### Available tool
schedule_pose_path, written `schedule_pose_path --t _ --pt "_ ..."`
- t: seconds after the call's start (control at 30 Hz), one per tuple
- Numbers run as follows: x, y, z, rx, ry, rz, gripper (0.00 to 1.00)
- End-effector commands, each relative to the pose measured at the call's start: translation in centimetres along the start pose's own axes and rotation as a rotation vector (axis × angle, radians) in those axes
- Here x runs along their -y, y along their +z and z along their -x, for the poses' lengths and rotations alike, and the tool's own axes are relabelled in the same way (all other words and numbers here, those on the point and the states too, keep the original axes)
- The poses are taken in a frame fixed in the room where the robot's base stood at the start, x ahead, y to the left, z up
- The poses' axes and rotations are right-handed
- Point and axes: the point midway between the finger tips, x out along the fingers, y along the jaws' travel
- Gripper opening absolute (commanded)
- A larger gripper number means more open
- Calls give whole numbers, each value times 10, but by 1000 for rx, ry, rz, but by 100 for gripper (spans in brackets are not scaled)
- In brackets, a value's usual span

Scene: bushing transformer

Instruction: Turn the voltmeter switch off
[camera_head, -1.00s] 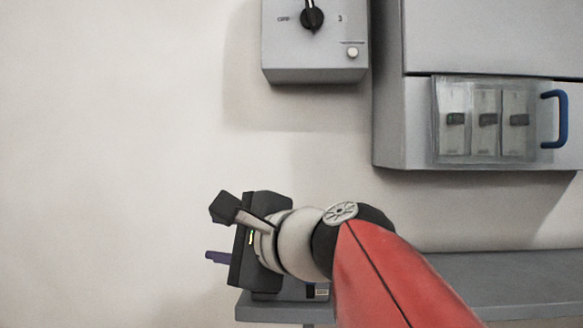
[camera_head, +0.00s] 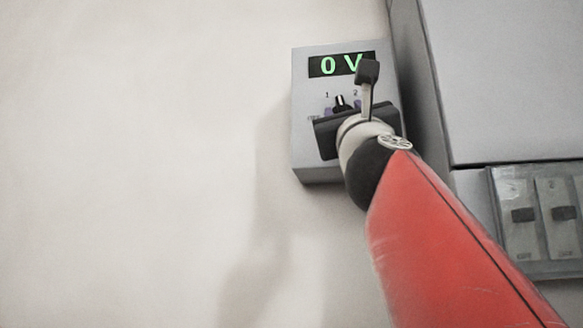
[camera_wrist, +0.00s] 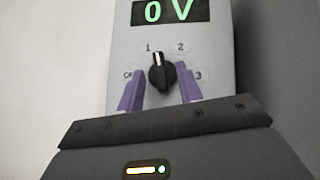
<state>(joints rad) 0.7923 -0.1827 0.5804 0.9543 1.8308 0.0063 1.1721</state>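The voltmeter (camera_head: 308,150) is a grey wall box with a green "0 V" display (camera_head: 342,65), also shown in the wrist view (camera_wrist: 121,45). Its black rotary switch (camera_wrist: 162,74) has a white mark pointing up, nearer label 1 than 2; OFF is at left and 3 at right. The switch top also shows in the head view (camera_head: 341,101). My gripper (camera_wrist: 160,80) is open, its two purple fingers on either side of the switch with visible gaps. I cannot tell how deep the fingers reach. The gripper body (camera_head: 343,106) hides the box's lower part in the head view.
A large grey cabinet (camera_head: 510,80) stands close to the right of the voltmeter. It has a clear-covered panel of breakers (camera_head: 540,215) at lower right. The wall to the left is bare and free.

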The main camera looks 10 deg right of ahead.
Motion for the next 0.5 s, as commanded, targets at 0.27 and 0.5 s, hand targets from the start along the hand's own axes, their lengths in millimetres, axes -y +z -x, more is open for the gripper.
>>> schedule_pose_path --t 0.27,0.5 --pt "0 1 -17 1 0 0 35" --pt "0 0 -16 1 0 1 30"
